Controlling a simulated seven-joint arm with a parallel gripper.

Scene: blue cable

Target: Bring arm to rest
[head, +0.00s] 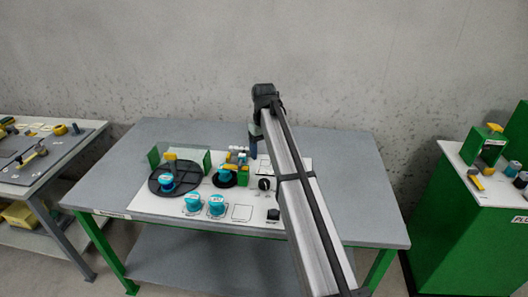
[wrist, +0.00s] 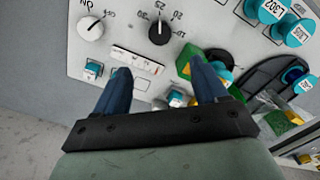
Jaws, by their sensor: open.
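My gripper (head: 254,146) hangs over the back part of the white panel (head: 240,221) on the grey table, below the dark end of my arm. Nothing is held. A black dial (wrist: 160,32) lies beyond the fingertips, and a white dial (wrist: 91,28) is to its left. My arm hides part of the panel's right side in the head view. I cannot make out a blue cable.
Teal-topped spools (head: 193,203) stand on the panel, one on a black disc (head: 190,179). A green block (head: 242,176) is close to the gripper. The grey table (head: 365,185) is clear at right. A side table (head: 35,165) and a green cabinet (head: 455,215) flank it.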

